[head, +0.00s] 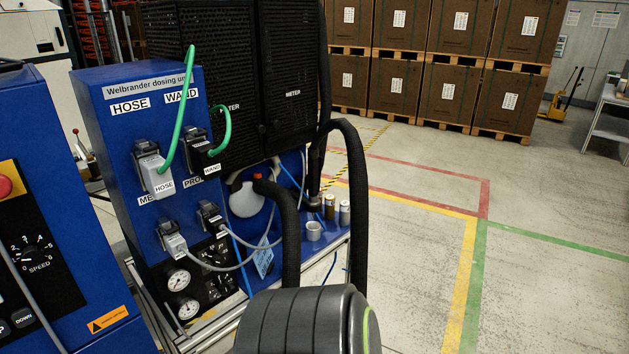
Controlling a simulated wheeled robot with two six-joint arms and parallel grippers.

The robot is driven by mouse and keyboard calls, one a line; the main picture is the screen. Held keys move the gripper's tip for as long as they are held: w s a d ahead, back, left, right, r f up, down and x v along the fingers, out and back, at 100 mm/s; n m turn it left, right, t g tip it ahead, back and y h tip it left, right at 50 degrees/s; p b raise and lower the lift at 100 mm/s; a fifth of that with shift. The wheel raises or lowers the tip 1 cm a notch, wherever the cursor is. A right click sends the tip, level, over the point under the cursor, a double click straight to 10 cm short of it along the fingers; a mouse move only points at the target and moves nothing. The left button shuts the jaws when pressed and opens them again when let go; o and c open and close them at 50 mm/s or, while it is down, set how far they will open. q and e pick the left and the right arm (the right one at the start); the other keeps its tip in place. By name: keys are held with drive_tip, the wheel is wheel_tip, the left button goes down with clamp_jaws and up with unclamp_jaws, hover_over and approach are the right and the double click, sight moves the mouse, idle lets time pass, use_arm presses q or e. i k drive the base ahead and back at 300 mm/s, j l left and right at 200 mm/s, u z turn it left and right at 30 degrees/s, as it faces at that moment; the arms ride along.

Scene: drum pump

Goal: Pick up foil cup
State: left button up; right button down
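A small silver-grey cup (314,231), which looks like the foil cup, stands upright on the low ledge at the right foot of the blue dosing unit in the head view. It is small in the picture, and I cannot make out its inside clearly. Neither of my grippers shows in this view.
Small canisters (344,212) stand beside the cup, and a white bottle (246,200) is to its left. Thick black hoses (357,180) arch close around the cup. The blue dosing unit (125,190) has plugged cables. Open floor (560,290) lies to the right.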

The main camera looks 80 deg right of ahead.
sight(313, 227)
drive_tip(key=z, duration=2.25)
